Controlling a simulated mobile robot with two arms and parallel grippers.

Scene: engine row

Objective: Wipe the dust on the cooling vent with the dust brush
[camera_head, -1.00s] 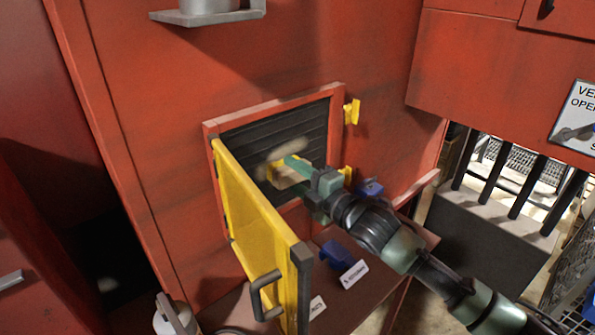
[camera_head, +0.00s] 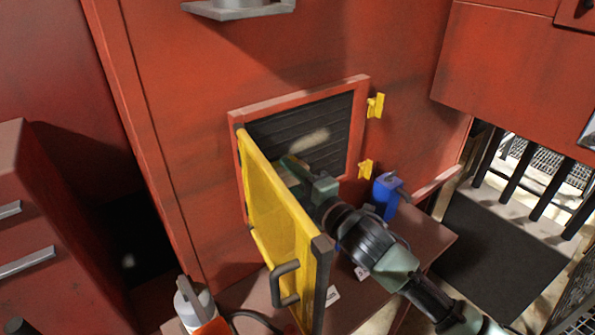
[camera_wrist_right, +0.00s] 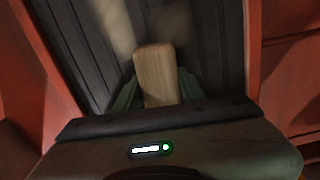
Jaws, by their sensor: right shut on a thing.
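The cooling vent (camera_head: 338,112) is a dark slatted panel in a red frame. A pale dust patch (camera_head: 308,139) lies on its slats; blurred pale dust (camera_wrist_right: 116,28) also shows in the right wrist view. My right gripper (camera_head: 288,163) is at the lower left of the vent, its tips partly behind the open yellow door. It is shut on the dust brush, whose wooden block (camera_wrist_right: 155,75) shows between the fingers in the right wrist view. The bristles are hidden, so I cannot tell whether they touch the slats. My left gripper is not in view.
The yellow door (camera_head: 270,200) stands open close to the left of my right arm. A blue object (camera_head: 386,193) stands near the brown shelf (camera_head: 425,235). A white bottle-like object (camera_head: 194,298) is at lower left.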

